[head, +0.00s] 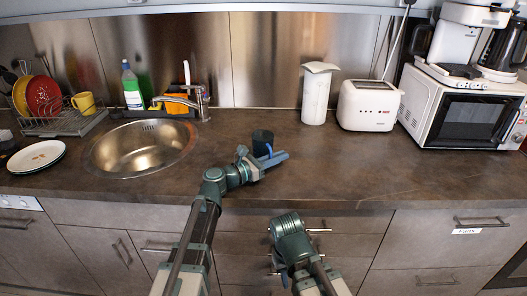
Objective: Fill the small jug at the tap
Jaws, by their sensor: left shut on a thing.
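The small jug (262,139) is dark and stands upright at the counter's middle, to the right of the sink. My left gripper (268,160) is at its near side, shut on it, and partly covers its lower part. I cannot tell whether its base touches the counter. The metal tap (203,101) stands behind the sink, its spout reaching left over the round basin (140,150), left of the jug. My right arm ends low in front of the drawers; its gripper fingers (287,222) cannot be made out.
A dish rack (62,124) with plates and a yellow mug, and white plates (36,156), are at the left. A soap bottle (132,88) stands behind the sink. A white pitcher (315,97), toaster (368,105) and microwave (463,113) stand right. The counter between sink and jug is clear.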

